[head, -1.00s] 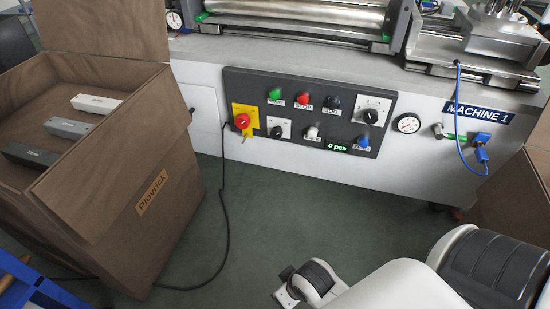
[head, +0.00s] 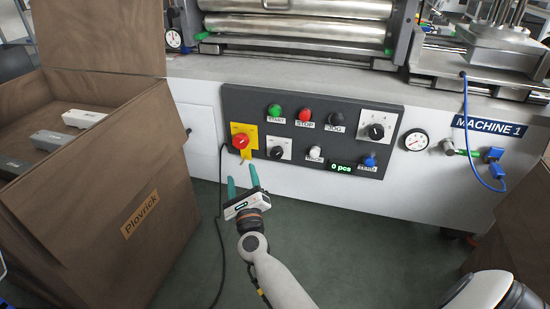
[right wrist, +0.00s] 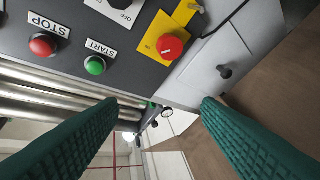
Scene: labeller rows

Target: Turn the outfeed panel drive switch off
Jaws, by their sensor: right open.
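A dark control panel (head: 228,105) is on the front of the machine. Its rotary switch (head: 277,153) is a black knob on a white plate, low on the left side. Part of this plate shows at the top edge of the right wrist view (right wrist: 122,8), with the word OFF legible. Which way the knob points is hard to tell. My right gripper (head: 242,177) is open and empty, below and left of the switch in the head view. Its green fingers (right wrist: 165,108) spread wide in the right wrist view, with nothing between them. My left gripper is not in view.
A red mushroom button (head: 240,141) on a yellow plate is just left of the switch. Green START (head: 275,110) and red STOP (head: 305,115) buttons are above. A larger dial (head: 376,131) is at upper right. A brown box (head: 165,215) stands left; a black cable hangs beside it.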

